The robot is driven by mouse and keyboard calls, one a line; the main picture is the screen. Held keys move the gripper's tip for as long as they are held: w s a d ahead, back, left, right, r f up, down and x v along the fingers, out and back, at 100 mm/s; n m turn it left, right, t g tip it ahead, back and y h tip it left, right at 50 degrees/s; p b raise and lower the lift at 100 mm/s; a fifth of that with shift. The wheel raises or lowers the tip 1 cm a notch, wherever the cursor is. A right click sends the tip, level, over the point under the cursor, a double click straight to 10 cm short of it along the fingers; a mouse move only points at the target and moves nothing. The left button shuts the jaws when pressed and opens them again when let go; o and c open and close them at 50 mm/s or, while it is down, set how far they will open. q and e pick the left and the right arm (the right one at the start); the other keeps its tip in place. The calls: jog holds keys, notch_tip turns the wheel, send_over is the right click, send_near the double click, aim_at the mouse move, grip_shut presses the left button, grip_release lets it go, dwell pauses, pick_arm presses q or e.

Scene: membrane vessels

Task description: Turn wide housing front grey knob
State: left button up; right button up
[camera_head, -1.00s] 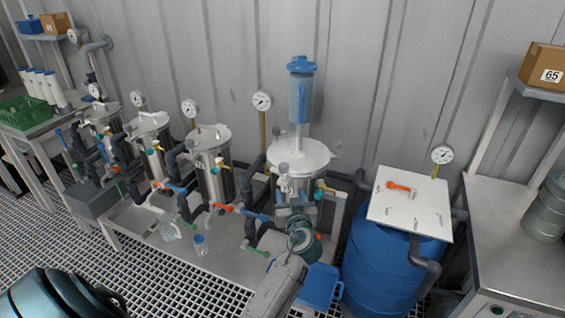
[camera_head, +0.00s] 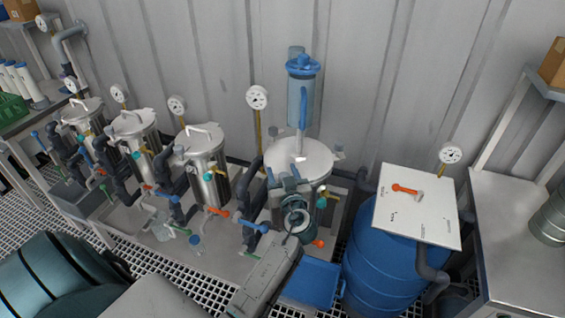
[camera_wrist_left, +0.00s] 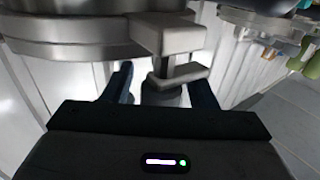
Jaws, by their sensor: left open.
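The wide housing (camera_head: 296,158) is the large steel vessel with a round lid, right of the narrower vessels in the head view. In the left wrist view its rim and a metal clamp bracket (camera_wrist_left: 172,36) fill the top. A grey knob (camera_wrist_left: 162,96) hangs under the bracket. My left gripper (camera_wrist_left: 161,88) is open, with one dark finger on each side of the knob. I cannot tell whether the fingers touch it. In the head view the left gripper (camera_head: 290,184) is at the front of the housing and hides the knob. My right gripper is not in view.
Several narrower steel vessels (camera_head: 206,165) with coloured valve handles stand to the left. A blue barrel (camera_head: 385,265) with a white board (camera_head: 418,215) on top stands to the right. A blue bin (camera_head: 312,283) is beside my left arm. Pipes and an orange handle (camera_head: 318,243) are close to the wrist.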

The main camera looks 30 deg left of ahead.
pick_arm(q)
jog(key=shift+a, duration=0.1)
jog(key=shift+c, duration=0.9)
jog(key=c, duration=0.8)
